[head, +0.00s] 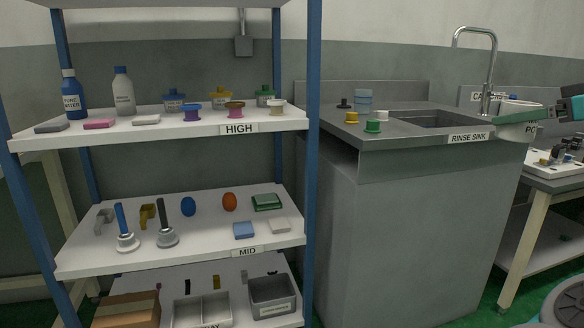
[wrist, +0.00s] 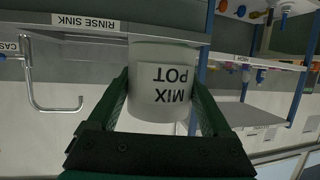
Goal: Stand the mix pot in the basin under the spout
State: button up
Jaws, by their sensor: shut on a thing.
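The mix pot (wrist: 160,95), a white pot with a black MIX POT label, is between my gripper's green fingers (wrist: 158,85) in the wrist view, which is upside down. My gripper (head: 550,113) is shut on the pot. In the head view the pot (head: 515,132) is at the right, at the sink's right front corner, partly hidden by my gripper. The basin (head: 437,119) is a grey recess in the rinse sink top, left of the pot. The spout (head: 473,32) is a tall curved metal tap behind the basin. It also shows in the wrist view (wrist: 50,108).
Several small coloured knobs and a clear bluish jar (head: 363,99) stand on the sink top, left of the basin. A blue-posted shelf rack (head: 314,150) with bottles and tools stands at the left. A white bench (head: 560,172) with small items is at the right.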

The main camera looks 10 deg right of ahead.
jog(key=shift+s, duration=0.3)
jog(key=shift+w+a+f, duration=0.45)
jog(key=w+a+f, duration=0.7)
jog(key=a+f, duration=0.4)
jog(key=a, duration=0.2)
jog(key=w+a+f, duration=0.7)
jog(key=a+f, duration=0.4)
jog(key=a, duration=0.2)
jog(key=w+a+f, duration=0.7)
jog(key=a+f, duration=0.4)
jog(key=a, duration=0.2)
notch_tip(320, 180, up, 5)
jog(key=p, duration=0.5)
notch_tip(320, 180, down, 14)
jog(key=w+m+h, duration=0.2)
jog(key=m+h, duration=0.1)
jog(key=shift+w+d+t+h, duration=0.2)
jog(key=shift+t+h, duration=0.1)
jog(key=shift+h, duration=0.1)
